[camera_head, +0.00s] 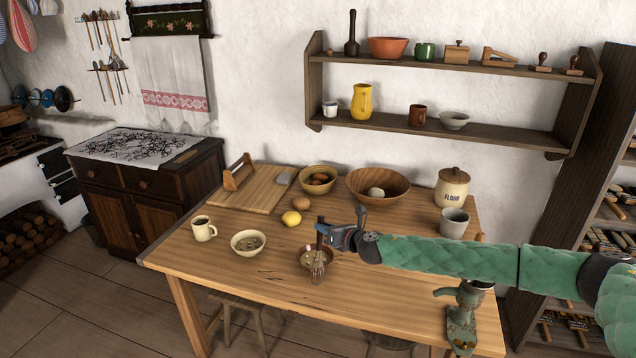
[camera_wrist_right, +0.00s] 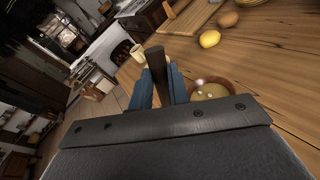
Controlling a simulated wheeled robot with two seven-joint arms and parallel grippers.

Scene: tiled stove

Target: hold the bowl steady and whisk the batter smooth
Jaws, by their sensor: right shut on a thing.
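A small brown bowl (camera_head: 326,258) with pale batter stands on the wooden table near its middle. It also shows in the right wrist view (camera_wrist_right: 213,88), partly hidden behind my gripper. My right gripper (camera_head: 322,234) is shut on the dark handle of a whisk (camera_head: 318,266), whose handle also shows in the right wrist view (camera_wrist_right: 157,70). The whisk is roughly upright, its wires down at the bowl in the head view. I cannot tell whether the wires touch the batter. My left gripper is not in view.
A cream bowl (camera_head: 248,242), a mug (camera_head: 203,229), a lemon (camera_head: 291,218) and an egg (camera_head: 301,203) stand nearby. A wooden bowl (camera_head: 377,187) and a flour jar (camera_head: 452,188) are at the back. A green grinder (camera_head: 462,318) is at the front right. The table's front left is clear.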

